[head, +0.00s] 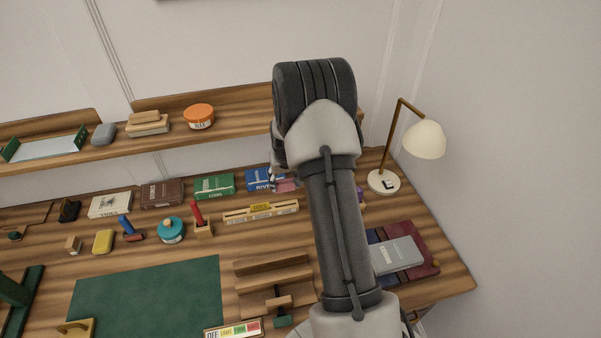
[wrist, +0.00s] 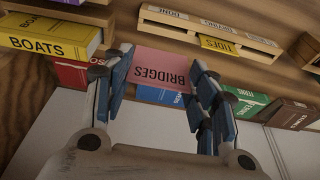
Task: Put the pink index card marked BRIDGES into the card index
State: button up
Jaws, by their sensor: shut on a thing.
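The pink card (wrist: 160,72) marked BRIDGES is between the two fingers of my gripper (wrist: 162,60), which is shut on it. In the wrist view its lettering appears upside down. The card also shows as a small pink patch in the head view (head: 286,185), partly hidden by my arm. The card index (head: 262,214) is a long, low wooden holder with labels along its front and a yellow card standing in it. It also shows at the top of the wrist view (wrist: 255,48). The pink card is apart from it, near the blue book.
Behind the card index stand a blue book (head: 258,179), a green book (head: 214,186) and a brown book (head: 162,193). A red stamp in a wooden block (head: 203,224) is left of the index. A yellow BOATS book (wrist: 45,38) and a lamp (head: 384,181) are nearby.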

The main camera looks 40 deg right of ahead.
jog(key=shift+a+f+b, duration=0.1)
jog(key=shift+f+b, duration=0.4)
jog(key=shift+f, duration=0.45)
jog(key=b, duration=0.4)
send_over(285, 204)
jog(key=shift+s+a+f, duration=0.1)
jog(key=shift+s+f, duration=0.05)
jog(key=shift+f, duration=0.9)
jog(key=shift+s+f, duration=0.15)
jog(key=shift+f, duration=0.85)
jog(key=shift+s+a+f, duration=0.1)
jog(key=shift+s+f, duration=0.05)
jog(key=shift+f, duration=0.9)
jog(key=shift+f+b, duration=0.65)
jog(key=shift+f, duration=0.3)
jog(key=o, duration=0.7)
jog(key=shift+o, duration=0.2)
jog(key=v, duration=1.2)
